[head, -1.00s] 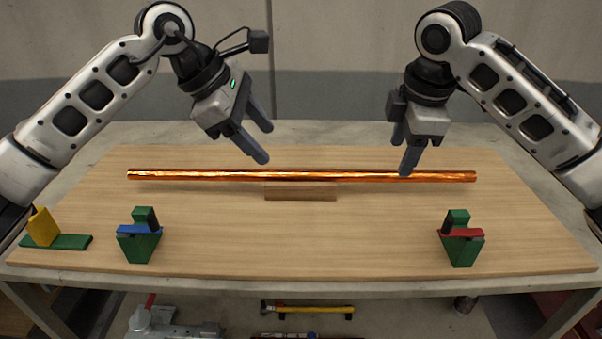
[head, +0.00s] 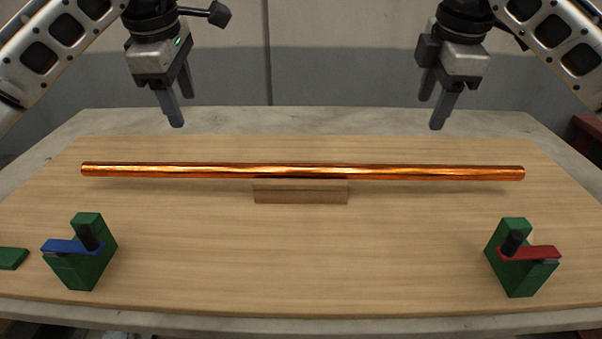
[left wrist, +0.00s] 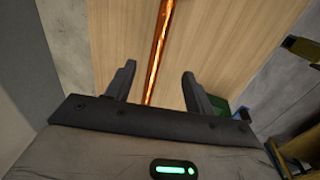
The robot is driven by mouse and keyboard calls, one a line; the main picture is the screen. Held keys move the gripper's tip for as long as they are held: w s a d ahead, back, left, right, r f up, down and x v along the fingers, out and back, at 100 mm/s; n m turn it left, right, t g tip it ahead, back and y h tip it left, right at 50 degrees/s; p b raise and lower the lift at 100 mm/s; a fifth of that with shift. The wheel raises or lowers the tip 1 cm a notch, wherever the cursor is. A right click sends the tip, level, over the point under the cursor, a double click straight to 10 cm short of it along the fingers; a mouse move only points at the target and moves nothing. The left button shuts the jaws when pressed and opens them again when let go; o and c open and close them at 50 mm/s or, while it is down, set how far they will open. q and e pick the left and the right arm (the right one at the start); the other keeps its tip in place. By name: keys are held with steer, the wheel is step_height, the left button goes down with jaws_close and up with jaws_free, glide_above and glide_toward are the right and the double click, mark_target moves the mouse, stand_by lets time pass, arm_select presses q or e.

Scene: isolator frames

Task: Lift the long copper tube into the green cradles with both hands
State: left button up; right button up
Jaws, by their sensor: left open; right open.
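The long copper tube (head: 300,171) lies left to right across a wooden block (head: 300,191) in the middle of the board, its ends overhanging the block. It also runs between the jaws in the left wrist view (left wrist: 157,55). A green cradle with a blue strap (head: 80,260) stands at the front left, and a green cradle with a red strap (head: 520,265) at the front right. My left gripper (head: 180,105) is open and empty above and behind the tube's left part. My right gripper (head: 433,108) is open and empty above and behind its right part.
A flat green piece (head: 12,258) lies at the board's left edge. The wooden board (head: 300,260) is clear between the two cradles. A grey wall (head: 330,60) stands behind the table.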

mark_target(206, 164)
arm_select(q)
steer(key=x, duration=1.6)
arm_select(e)
steer(key=x, duration=1.6)
arm_select(q)
steer(key=shift+r, duration=0.1)
steer(key=shift+c, duration=0.3)
arm_select(e)
steer(key=shift+r, duration=0.1)
steer(key=shift+c, duration=0.3)
arm_select(q)
jaws_close()
arm_select(e)
jaws_close()
arm_select(q)
steer(key=shift+w+r, duration=0.1)
steer(key=shift+r, duration=0.1)
arm_select(e)
steer(key=shift+w+r, duration=0.15)
steer(key=shift+r, duration=0.1)
